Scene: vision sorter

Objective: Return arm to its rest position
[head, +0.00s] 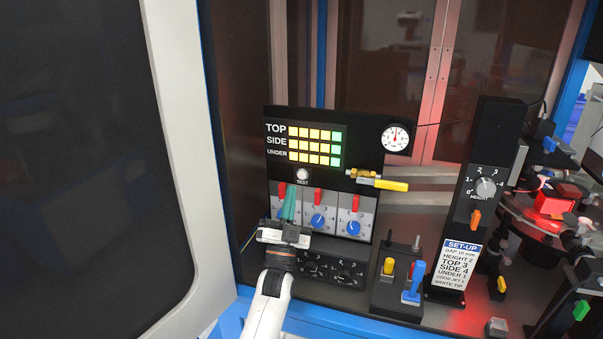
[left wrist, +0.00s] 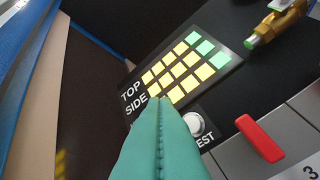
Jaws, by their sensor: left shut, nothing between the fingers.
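My left gripper (head: 289,205) is in front of the left part of the black control panel (head: 353,155) in the head view. Its green fingers are shut with nothing between them. They cover part of the leftmost blue dial module. In the left wrist view the shut fingers (left wrist: 160,135) point up toward the light display (left wrist: 185,70), next to the white TEST button (left wrist: 195,124). I cannot tell whether the fingertips touch the panel. My left forearm comes in from the bottom of the head view. My right gripper is not in view.
A yellow-handled valve (head: 390,184) and a gauge (head: 396,137) sit on the panel's right side. A lever box (head: 398,290) and a tall HEIGHT dial post (head: 487,185) stand to the right. A white-edged door (head: 185,150) is at the left. A blue edge runs along the front.

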